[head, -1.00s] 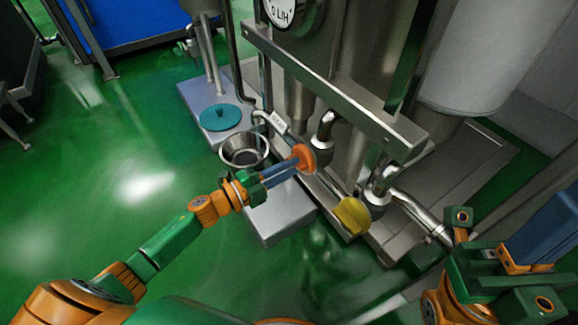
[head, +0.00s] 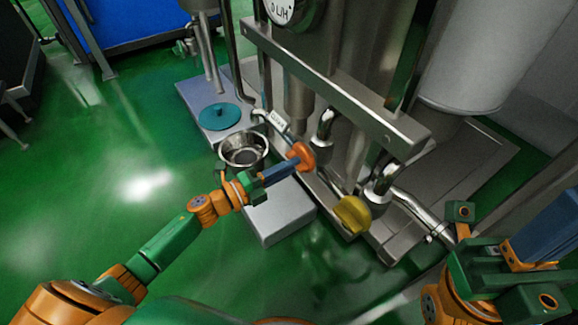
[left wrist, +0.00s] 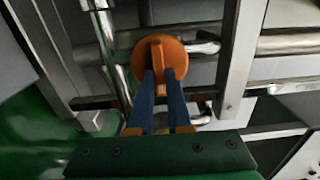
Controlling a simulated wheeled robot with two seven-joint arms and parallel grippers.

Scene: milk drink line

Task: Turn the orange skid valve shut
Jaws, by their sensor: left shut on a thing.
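The orange skid valve (head: 302,155) sits on the front of the steel skid, in the middle of the head view. In the left wrist view its round orange knob (left wrist: 174,52) has a raised grip bar across it. My left gripper (head: 289,164) reaches it from the left. Its two blue fingers (left wrist: 159,74) are shut on the valve's bar, one on each side. The fingers overlap in the head view. My right gripper (head: 545,240) is partly in view at the lower right, away from the valve; its fingertips are not clear.
A yellow valve (head: 351,214) sits right of the orange one on the skid. A steel bowl (head: 243,150) and a teal disc (head: 219,117) are to the left. A grey step (head: 278,212) lies below. Green floor (head: 120,150) is open at left.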

